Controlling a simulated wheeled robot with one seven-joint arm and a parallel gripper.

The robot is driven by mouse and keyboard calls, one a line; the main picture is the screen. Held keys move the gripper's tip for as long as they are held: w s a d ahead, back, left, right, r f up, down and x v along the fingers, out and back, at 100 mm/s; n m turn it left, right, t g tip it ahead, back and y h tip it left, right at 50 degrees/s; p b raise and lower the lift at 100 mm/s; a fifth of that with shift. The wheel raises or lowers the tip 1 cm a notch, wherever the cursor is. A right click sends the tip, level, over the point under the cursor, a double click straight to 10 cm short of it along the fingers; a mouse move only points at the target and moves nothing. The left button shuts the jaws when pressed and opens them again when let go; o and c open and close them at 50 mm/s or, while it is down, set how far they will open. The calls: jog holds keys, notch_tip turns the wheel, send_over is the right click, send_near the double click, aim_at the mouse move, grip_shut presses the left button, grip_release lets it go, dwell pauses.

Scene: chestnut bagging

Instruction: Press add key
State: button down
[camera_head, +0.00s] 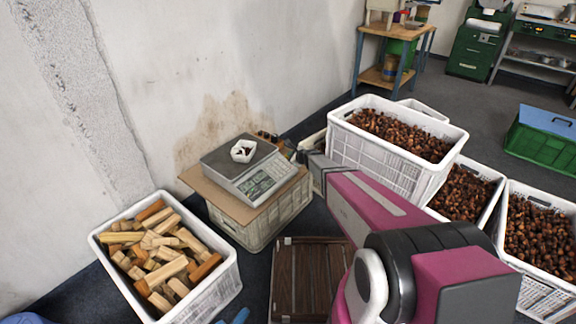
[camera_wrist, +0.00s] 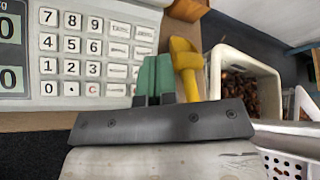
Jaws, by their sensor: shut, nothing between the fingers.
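The scale (camera_head: 228,158) stands on a cardboard-topped crate by the wall, with a small white tray (camera_head: 243,151) on its pan. Its keypad (camera_head: 262,184) faces me. In the wrist view the keypad (camera_wrist: 90,52) shows number keys and wider function keys at right, with labels too small to read, so I cannot pick out the add key. My gripper (camera_wrist: 153,58) is shut and empty, its green fingers side by side at the keypad's right edge. I cannot tell whether they touch it. In the head view my gripper (camera_head: 303,153) is right of the scale.
A yellow handled object (camera_wrist: 185,62) lies just right of my fingers. White crates of chestnuts (camera_head: 390,165) stand to the right. A crate of wood blocks (camera_head: 225,285) stands at the front left. A brown slatted panel (camera_head: 305,280) lies on the floor.

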jog(key=shift+w+a+f, duration=0.1)
jog(key=shift+a+f, duration=0.05)
jog(key=shift+f, duration=0.45)
jog(key=shift+w+a+f, duration=0.15)
jog(key=shift+f, duration=0.45)
jog(key=shift+w+a+f, duration=0.1)
jog(key=shift+a+f, duration=0.05)
jog(key=shift+f, duration=0.45)
jog(key=shift+f, duration=0.15)
dwell(0.6)
jog(key=shift+w+a+f, duration=0.1)
jog(key=shift+f, duration=0.15)
jog(key=shift+w+a+f, duration=0.1)
jog(key=shift+f, duration=0.2)
dwell(0.7)
dwell(0.4)
jog(key=shift+s+d+r, duration=0.2)
jog(key=shift+r, duration=0.55)
jog(key=shift+s+d+r, duration=0.15)
jog(key=shift+d+r, duration=0.05)
jog(key=shift+r, duration=0.6)
jog(key=shift+s+d+r, duration=0.15)
jog(key=shift+d+r, duration=0.1)
jog(key=shift+r, duration=0.55)
jog(key=shift+s+d+r, duration=0.15)
jog(key=shift+d+r, duration=0.05)
jog(key=shift+r, duration=0.6)
